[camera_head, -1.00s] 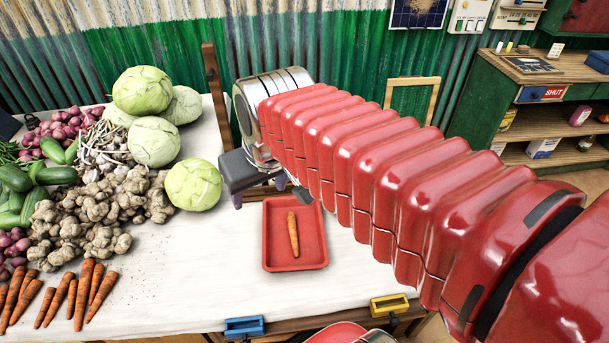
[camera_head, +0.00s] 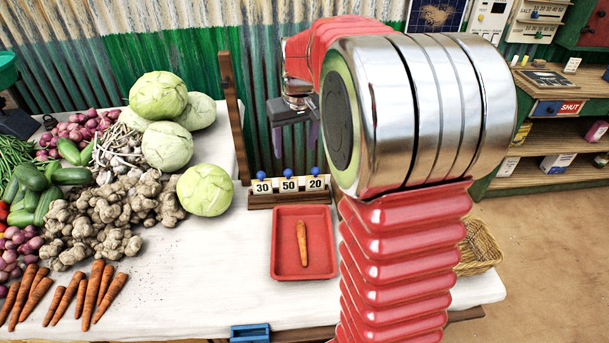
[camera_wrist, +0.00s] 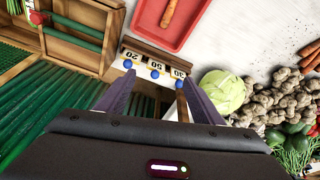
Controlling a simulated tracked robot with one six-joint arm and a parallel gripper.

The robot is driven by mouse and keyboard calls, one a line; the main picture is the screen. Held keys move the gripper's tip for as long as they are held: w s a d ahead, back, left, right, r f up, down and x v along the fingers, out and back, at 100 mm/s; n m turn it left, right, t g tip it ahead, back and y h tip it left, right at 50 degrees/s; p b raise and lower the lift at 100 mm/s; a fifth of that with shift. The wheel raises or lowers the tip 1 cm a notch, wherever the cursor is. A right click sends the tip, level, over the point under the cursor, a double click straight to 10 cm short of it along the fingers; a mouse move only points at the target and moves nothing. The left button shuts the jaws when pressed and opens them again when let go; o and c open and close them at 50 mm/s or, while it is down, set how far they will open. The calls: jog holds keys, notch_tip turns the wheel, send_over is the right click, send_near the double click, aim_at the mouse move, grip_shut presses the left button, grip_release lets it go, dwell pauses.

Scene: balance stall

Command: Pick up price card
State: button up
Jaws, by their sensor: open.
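Several price cards stand in a row on a wooden holder (camera_head: 289,199) at the back of the table, each with a blue knob on top. In the head view they read 30 (camera_head: 262,187), 50 (camera_head: 289,185) and 20 (camera_head: 315,183). The wrist view shows the same cards, with the 50 card (camera_wrist: 155,65) in the middle. My gripper (camera_head: 297,130) hangs above and behind the row. In the wrist view its two purple fingers (camera_wrist: 157,97) are spread apart with nothing held between them, and the cards lie beyond the fingertips.
A red tray (camera_head: 305,270) with a carrot (camera_head: 302,243) lies in front of the holder. Cabbages (camera_head: 205,190), ginger and carrots cover the table's left. A wooden post (camera_head: 232,110) stands left of the holder. A wicker basket (camera_head: 479,248) is at right.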

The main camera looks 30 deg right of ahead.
jog(key=g, duration=0.1)
send_near(315, 169)
jog(key=shift+w+d+f+m, duration=0.2)
jog(key=shift+w+f+m, duration=0.05)
jog(key=shift+f+m, duration=0.15)
jog(key=shift+w+d+f, duration=0.1)
jog(key=shift+w+f, duration=0.05)
jog(key=shift+f, duration=1.25)
jog(key=shift+w+a+f, duration=0.1)
jog(key=shift+w+f, duration=0.1)
jog(key=shift+f, duration=1.2)
jog(key=shift+w+d+f, duration=0.1)
jog(key=shift+w+f, duration=0.05)
jog(key=shift+f, duration=1.25)
jog(key=shift+f, duration=0.1)
jog(key=shift+w+d+f, duration=0.15)
jog(key=shift+w+f, duration=0.05)
jog(key=shift+f, duration=1.05)
jog(key=shift+w+d+f, duration=0.1)
jog(key=shift+w+f, duration=0.1)
jog(key=shift+f, duration=1.05)
jog(key=shift+c, duration=0.4)
jog(key=c, duration=0.7)
